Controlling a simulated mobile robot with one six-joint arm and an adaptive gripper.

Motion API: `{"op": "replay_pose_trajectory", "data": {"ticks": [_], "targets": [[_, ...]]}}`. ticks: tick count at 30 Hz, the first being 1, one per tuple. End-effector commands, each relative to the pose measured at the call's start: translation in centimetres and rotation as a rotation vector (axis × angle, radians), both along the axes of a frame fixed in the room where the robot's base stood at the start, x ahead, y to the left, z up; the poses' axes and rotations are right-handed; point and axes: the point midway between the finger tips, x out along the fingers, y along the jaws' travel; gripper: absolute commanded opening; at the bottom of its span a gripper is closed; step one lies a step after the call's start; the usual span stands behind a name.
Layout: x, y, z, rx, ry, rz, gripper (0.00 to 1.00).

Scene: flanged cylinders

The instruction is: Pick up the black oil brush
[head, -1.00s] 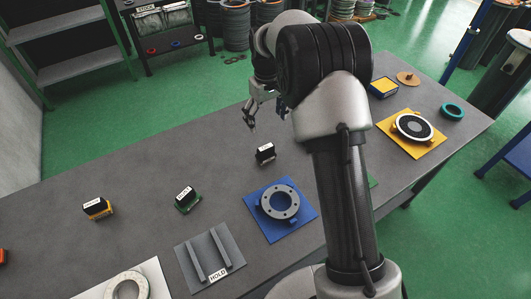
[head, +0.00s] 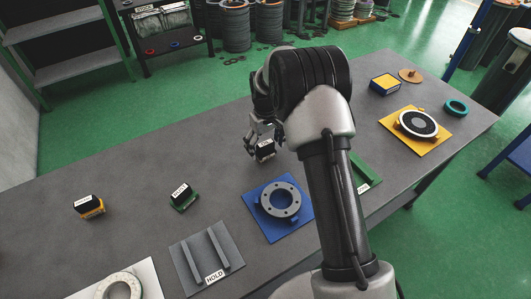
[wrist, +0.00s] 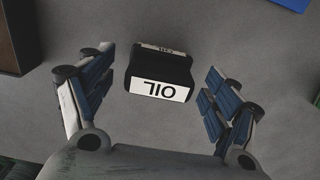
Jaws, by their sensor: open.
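The black oil brush (wrist: 158,72) is a dark block with a white label reading OIL, seen upside down in the wrist view. It stands on the grey table between the two spread fingers of my gripper (wrist: 158,105), with a gap on each side. In the head view the brush (head: 265,149) is partly covered by my gripper (head: 262,137), which is low over it. My gripper is open and empty.
A blue plate with a grey flanged ring (head: 280,200) lies close in front. A green-based block (head: 182,196) and a yellow-based block (head: 89,206) stand to the left. A grey HOLD plate (head: 207,262) lies at the front. The table left of my gripper is mostly clear.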

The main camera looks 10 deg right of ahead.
Motion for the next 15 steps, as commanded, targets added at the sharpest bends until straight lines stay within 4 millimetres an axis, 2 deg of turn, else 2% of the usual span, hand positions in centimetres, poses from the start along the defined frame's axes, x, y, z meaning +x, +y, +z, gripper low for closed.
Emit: {"op": "replay_pose_trajectory", "data": {"ticks": [2, 8, 15], "targets": [[0.07, -0.02, -0.63, 0.000, -0.002, 0.000, 0.82], [0.10, -0.03, -0.52, 0.000, -0.003, 0.000, 0.82], [0.09, -0.03, -0.52, 0.000, -0.003, 0.000, 0.66]]}}
